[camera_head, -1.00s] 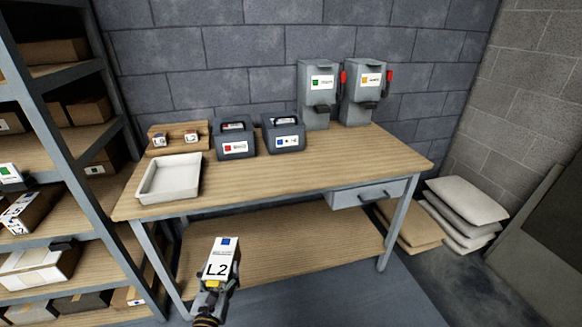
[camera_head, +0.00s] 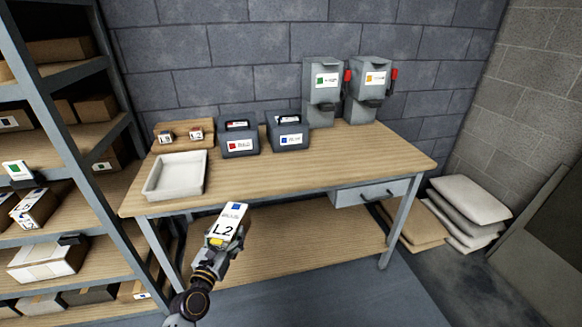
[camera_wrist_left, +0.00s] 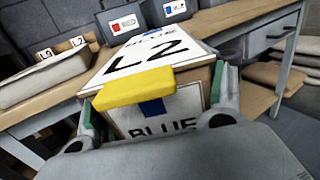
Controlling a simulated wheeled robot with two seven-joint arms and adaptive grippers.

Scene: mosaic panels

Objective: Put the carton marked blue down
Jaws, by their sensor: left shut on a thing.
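The carton marked blue (camera_head: 231,220) has a white label reading L2 with a blue square. My left gripper (camera_head: 218,243) is shut on it and holds it in front of the workbench's front edge, over the lower shelf in the picture. In the left wrist view the carton (camera_wrist_left: 157,52) fills the middle, with BLUE and a blue square on its near face and a yellow piece across its near top edge. The gripper's fingers (camera_wrist_left: 157,105) are on both sides of it. My right gripper is in neither view.
The workbench (camera_head: 300,165) holds a white tray (camera_head: 153,191), a small wooden rack (camera_head: 180,128), a red-labelled case (camera_head: 238,146), a blue-labelled case (camera_head: 288,140) and two grey dispensers (camera_head: 322,100). The bench's front right is clear. A shelf unit with boxes stands left. Sacks (camera_head: 470,200) lie right.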

